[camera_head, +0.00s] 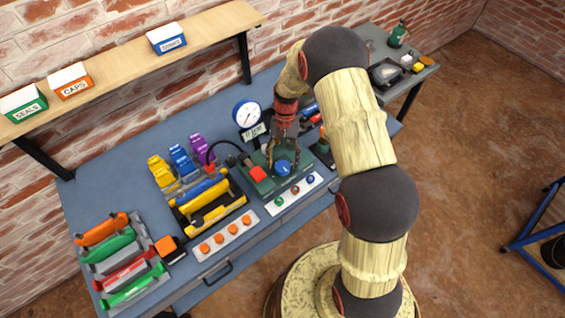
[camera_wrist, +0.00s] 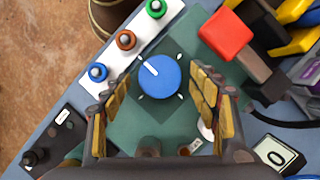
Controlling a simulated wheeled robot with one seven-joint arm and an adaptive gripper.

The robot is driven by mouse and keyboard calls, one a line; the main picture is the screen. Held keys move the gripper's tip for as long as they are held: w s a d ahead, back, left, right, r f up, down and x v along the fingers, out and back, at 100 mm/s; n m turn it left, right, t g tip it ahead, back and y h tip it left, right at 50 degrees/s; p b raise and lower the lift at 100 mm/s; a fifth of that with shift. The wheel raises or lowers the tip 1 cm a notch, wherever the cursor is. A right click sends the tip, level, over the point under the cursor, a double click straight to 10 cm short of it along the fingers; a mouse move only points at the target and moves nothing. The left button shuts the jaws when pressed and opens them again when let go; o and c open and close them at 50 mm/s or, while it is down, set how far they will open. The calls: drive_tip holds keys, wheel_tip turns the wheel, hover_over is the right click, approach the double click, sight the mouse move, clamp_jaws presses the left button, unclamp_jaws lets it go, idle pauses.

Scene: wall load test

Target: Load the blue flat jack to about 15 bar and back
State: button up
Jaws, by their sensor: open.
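A blue knob (camera_wrist: 160,77) with a white pointer line sits on a green base plate (camera_wrist: 135,120) with white tick marks around it; it also shows in the head view (camera_head: 283,168). My gripper (camera_wrist: 163,104) is open above the plate, its fingers on either side of the knob, with nothing held. In the head view my gripper (camera_head: 285,148) points down at the knob. A blue-rimmed dial gauge (camera_head: 247,113) stands behind; its needle is too small to read. I cannot tell which blue part is the flat jack.
A white strip (camera_wrist: 120,50) beside the plate carries blue, brown and green buttons. A red block (camera_wrist: 225,35) on a dark lever is close to the right finger. Yellow, blue and purple pieces (camera_head: 182,160) and a tool rack (camera_head: 122,262) lie left. A shelf (camera_head: 210,32) hangs above.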

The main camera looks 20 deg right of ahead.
drive_tip(key=v, duration=1.1)
idle(1.1)
drive_tip(key=s+a+r+n+t+h+b, duration=0.1)
drive_tip(key=s+r+t, duration=0.4)
drive_tip(key=s+r, duration=0.5)
drive_tip(key=s+a+r+n+t+h+b, duration=0.1)
drive_tip(key=s+r+n+t+b, duration=0.3)
drive_tip(key=s+r, duration=0.6)
drive_tip(key=s+b, duration=0.1)
drive_tip(key=s, duration=0.6)
drive_tip(key=shift+r+t+b, duration=0.3)
drive_tip(key=shift+r+t, duration=0.05)
drive_tip(key=shift+t, duration=0.05)
drive_tip(key=shift+a, duration=0.2)
